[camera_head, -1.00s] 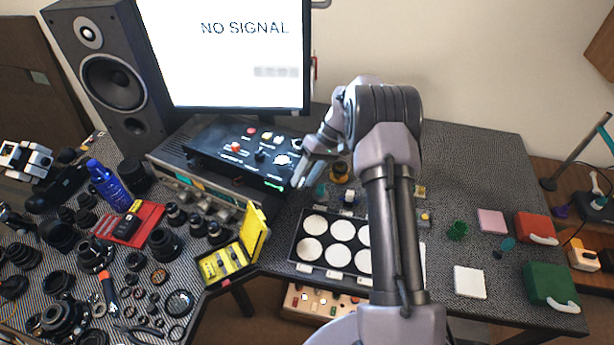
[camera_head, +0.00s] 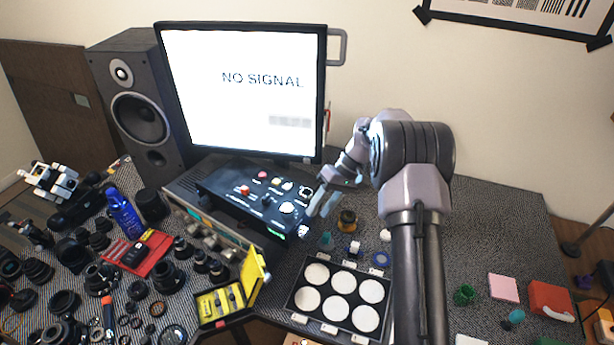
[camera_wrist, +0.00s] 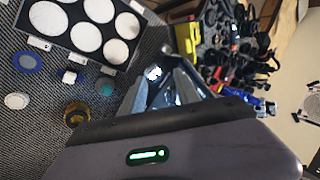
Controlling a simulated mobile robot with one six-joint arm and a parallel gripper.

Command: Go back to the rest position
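My gripper (camera_head: 320,206) hangs just right of the black control box (camera_head: 248,200), above the dark desk. Its two grey fingers stand apart with nothing seen between them. In the wrist view my gripper (camera_wrist: 160,88) also looks open and empty, with part of the box's lit panel behind the gap. The black tray of white discs (camera_head: 294,306) lies on the desk below and in front of it. My arm rises at the right of the head view and hides part of the desk.
The monitor (camera_head: 325,100) and speaker (camera_head: 140,120) stand behind. A yellow open case (camera_head: 253,283) and many lenses lie to the left. A brass-coloured ring (camera_head: 347,221) and a blue ring (camera_head: 381,259) lie near the gripper. The desk's right back part is clear.

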